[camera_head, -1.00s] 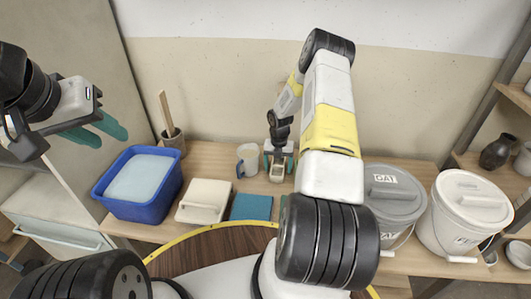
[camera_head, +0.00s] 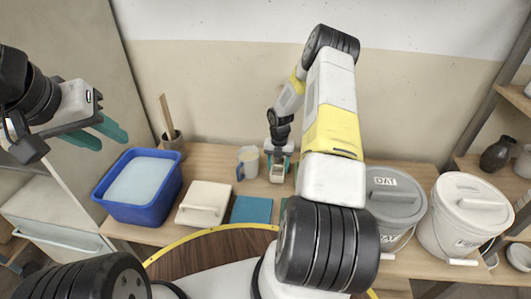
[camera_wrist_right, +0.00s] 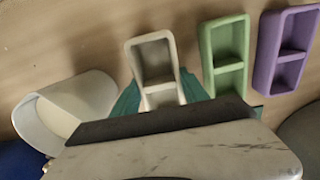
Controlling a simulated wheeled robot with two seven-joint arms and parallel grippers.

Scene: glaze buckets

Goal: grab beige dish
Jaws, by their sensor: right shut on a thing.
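The beige dish (camera_head: 277,174) is a small two-compartment tray at the back of the table, right of the mug. In the right wrist view the beige dish (camera_wrist_right: 153,60) sits between my teal fingers, one on each side. My right gripper (camera_head: 278,161) is shut on it; it also shows in the right wrist view (camera_wrist_right: 160,97). The dish's near end is hidden behind the gripper body. I cannot tell whether the dish touches the table. My left gripper (camera_head: 97,134) is raised at the left, with its teal fingers apart and empty.
A green dish (camera_wrist_right: 225,55) and a purple dish (camera_wrist_right: 285,50) lie right of the beige one. A mug (camera_head: 248,160) stands close on the left.

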